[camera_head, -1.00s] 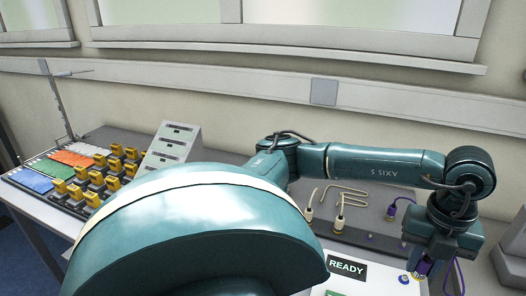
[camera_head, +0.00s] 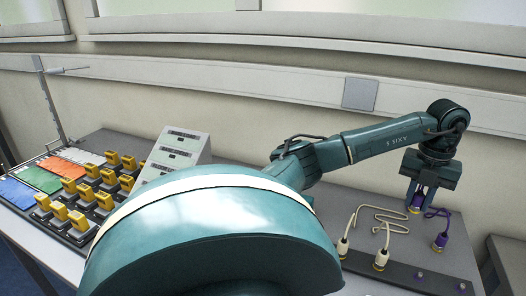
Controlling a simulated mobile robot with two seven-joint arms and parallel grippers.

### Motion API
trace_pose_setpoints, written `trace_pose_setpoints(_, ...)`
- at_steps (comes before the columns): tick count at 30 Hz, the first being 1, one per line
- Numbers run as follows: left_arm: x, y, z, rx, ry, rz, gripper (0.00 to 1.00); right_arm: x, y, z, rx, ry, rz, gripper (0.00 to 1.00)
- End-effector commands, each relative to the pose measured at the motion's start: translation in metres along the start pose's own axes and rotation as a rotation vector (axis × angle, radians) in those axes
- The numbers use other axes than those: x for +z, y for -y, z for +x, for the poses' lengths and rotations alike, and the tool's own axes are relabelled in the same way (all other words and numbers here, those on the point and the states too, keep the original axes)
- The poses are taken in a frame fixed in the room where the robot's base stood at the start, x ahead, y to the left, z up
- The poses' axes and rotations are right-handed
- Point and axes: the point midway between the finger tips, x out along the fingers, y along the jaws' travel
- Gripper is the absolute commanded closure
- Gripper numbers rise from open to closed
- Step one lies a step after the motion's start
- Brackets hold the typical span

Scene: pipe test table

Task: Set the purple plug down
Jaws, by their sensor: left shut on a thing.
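My left gripper (camera_head: 418,203) hangs fingers-down over the back part of the dark grey board (camera_head: 340,205). It is shut on a purple plug (camera_head: 416,209) with a yellowish band. The fingers partly hide this plug, and I cannot tell whether it touches the board. A purple cable (camera_head: 436,212) runs from it to a second purple plug (camera_head: 440,241), which stands upright on the board to the front right. My right gripper is not in view.
Two cream plugs (camera_head: 381,260) (camera_head: 343,247) joined by a looped cream cable stand left of the purple ones. A sloped grey box (camera_head: 175,150), several yellow-topped pieces (camera_head: 97,185) and coloured panels (camera_head: 40,178) are at left.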

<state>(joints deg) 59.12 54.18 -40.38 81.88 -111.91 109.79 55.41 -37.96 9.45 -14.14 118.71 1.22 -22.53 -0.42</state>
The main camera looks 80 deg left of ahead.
Motion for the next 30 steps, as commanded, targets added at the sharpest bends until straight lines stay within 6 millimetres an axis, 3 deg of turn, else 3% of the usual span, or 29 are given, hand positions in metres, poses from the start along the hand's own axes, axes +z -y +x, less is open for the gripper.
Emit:
trace_pose_setpoints(10, 0.004, -0.004, 0.006, 0.001, -0.002, 0.004, 1.0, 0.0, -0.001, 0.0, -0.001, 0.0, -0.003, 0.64)
trace_pose_setpoints(18, 0.003, -0.004, 0.053, 0.002, -0.003, 0.004, 1.0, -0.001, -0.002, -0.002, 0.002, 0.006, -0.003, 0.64)
trace_pose_setpoints(30, 0.003, -0.004, 0.096, 0.002, -0.002, 0.004, 1.0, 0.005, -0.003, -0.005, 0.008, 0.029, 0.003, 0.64)
